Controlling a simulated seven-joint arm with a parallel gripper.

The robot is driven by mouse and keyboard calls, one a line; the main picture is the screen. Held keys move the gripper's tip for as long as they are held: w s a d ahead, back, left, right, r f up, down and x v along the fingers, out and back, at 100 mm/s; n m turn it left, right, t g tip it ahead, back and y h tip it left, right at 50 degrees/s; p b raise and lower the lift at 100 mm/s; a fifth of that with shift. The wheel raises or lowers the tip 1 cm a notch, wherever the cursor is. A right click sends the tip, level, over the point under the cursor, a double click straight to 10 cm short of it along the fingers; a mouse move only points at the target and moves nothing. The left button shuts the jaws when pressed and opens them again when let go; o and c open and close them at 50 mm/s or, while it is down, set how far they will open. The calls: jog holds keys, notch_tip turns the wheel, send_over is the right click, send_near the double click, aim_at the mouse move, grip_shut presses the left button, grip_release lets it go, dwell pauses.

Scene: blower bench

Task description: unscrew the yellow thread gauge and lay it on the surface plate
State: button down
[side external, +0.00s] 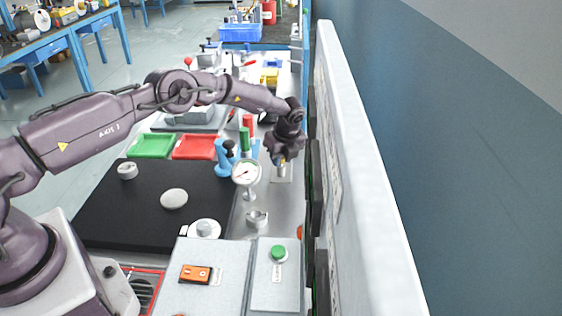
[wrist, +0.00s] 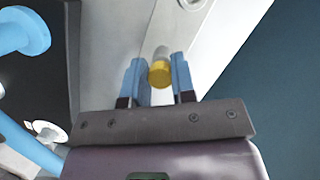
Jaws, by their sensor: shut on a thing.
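The yellow thread gauge (wrist: 160,74) is between the two blue fingertips of my gripper (wrist: 160,80) in the wrist view, and the jaws are shut on it. A grey metal part shows just beyond its far end; I cannot tell whether the thread is still engaged there. In the side view my gripper (side external: 281,160) points down over a small grey block (side external: 282,174) near the wall panel, and the gauge is mostly hidden by the fingers. The surface plate appears to be the black slab (side external: 130,217) at left, with a metal ring (side external: 127,170) and a pale disc (side external: 174,199) on it.
A dial gauge (side external: 246,173) and a blue stand (side external: 225,160) stand between my gripper and the black plate. Green (side external: 152,146) and red (side external: 195,147) trays lie behind the plate. A tall panel (side external: 345,130) is close on the right. The plate's middle front is clear.

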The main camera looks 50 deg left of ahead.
jog(key=n, duration=0.2)
jog(key=n+g, duration=0.1)
jog(key=n, duration=0.2)
jog(key=shift+d+f+g, duration=0.1)
jog(key=shift+d+g, duration=0.2)
jog(key=shift+d, duration=0.1)
jog(key=c, duration=1.2)
grip_release()
jog(key=shift+a, duration=0.1)
jog(key=shift+a, duration=0.1)
